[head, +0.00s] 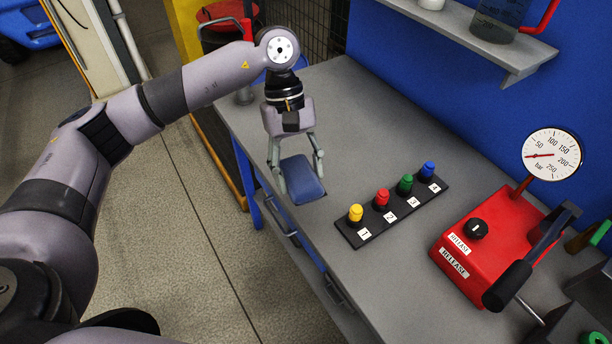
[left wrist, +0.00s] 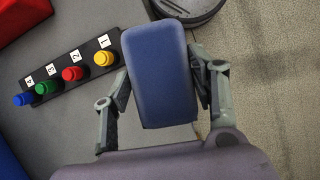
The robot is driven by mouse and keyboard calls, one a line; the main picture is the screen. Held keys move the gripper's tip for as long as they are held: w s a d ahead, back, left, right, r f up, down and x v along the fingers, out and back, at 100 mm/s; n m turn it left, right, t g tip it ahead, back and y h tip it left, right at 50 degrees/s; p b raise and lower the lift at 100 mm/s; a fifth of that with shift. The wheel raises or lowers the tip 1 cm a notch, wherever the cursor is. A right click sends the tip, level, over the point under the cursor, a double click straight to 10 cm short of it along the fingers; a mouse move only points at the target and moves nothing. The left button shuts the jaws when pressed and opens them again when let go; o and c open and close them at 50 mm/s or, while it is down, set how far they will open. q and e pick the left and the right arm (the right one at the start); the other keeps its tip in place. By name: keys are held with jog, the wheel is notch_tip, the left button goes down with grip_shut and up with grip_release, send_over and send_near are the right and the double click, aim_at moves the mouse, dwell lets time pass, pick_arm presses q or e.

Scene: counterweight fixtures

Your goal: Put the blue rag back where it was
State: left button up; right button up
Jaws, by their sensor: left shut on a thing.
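The blue rag (head: 301,180) is a folded, flat blue pad at the left edge of the grey workbench (head: 345,105). My left gripper (head: 297,172) is shut on it, one finger on each side. In the left wrist view the blue rag (left wrist: 160,75) fills the space between the fingers of my left gripper (left wrist: 160,98). I cannot tell whether the rag touches the bench top or is held above it. My right gripper is not in view.
A black strip (head: 392,213) with yellow, red, green and blue knobs lies right of the rag. A red release box (head: 490,245) with a gauge (head: 551,154) stands farther right. A shelf (head: 470,35) hangs on the blue wall. The bench top behind the rag is clear.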

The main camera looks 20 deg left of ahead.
pick_arm(q)
jog(key=w+a+r+n+t+b, duration=0.1)
jog(key=w+r+n+t+b, duration=0.15)
jog(key=w+n+t, duration=0.95)
jog(key=f+n+g+p, duration=0.1)
jog(key=f+n, duration=0.1)
jog(key=f, duration=0.2)
jog(key=f+n+g+p, duration=0.1)
jog(key=f+n+g, duration=0.1)
jog(key=f+n, duration=0.1)
jog(key=f+n+g+p, duration=0.1)
jog(key=f+n+g, duration=0.1)
jog(key=f, duration=0.4)
jog(key=shift+w+a+f+n+p, duration=0.1)
jog(key=shift+w+a+n+p, duration=0.2)
jog(key=shift+w+n, duration=0.15)
notch_tip(320, 180, down, 5)
jog(key=shift+r+p, duration=0.1)
jog(key=shift+p, duration=0.35)
jog(key=shift+f, duration=0.25)
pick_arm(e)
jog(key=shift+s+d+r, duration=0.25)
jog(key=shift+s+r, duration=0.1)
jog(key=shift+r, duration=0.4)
